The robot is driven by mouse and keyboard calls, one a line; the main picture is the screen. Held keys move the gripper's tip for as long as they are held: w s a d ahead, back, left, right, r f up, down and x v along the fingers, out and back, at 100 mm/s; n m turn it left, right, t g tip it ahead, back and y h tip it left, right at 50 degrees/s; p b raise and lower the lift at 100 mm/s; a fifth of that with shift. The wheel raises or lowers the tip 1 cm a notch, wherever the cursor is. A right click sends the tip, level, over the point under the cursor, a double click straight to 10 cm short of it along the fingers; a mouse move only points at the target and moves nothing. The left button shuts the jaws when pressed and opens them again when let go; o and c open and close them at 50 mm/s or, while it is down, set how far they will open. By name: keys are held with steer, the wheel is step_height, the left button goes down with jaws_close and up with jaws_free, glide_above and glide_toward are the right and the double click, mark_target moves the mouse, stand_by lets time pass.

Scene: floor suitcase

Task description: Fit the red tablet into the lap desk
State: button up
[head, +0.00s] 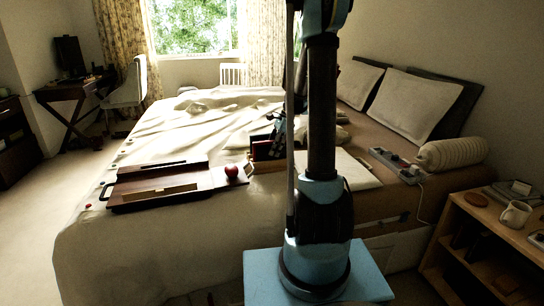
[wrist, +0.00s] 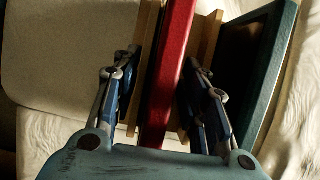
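The red tablet (wrist: 168,75) stands on edge in a wooden rack (wrist: 209,40) in the wrist view. My gripper (wrist: 160,62) straddles it, one finger on each side, with a visible gap at the left finger. In the head view my gripper (head: 277,127) is low over the rack (head: 268,167) on the bed, partly hidden by my arm. The dark brown lap desk (head: 130,199) lies flat on the bed to the left, with a pale strip along its front part.
A dark panel with a grey-green edge (wrist: 280,75) stands right of the tablet in the wrist view. A red ball (head: 232,171) sits at the lap desk's right end. A power strip (head: 396,165) and bolster (head: 452,152) lie at right.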

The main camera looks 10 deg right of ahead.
steer(key=shift+x, duration=0.95)
jaws_close()
steer(key=shift+r, duration=0.1)
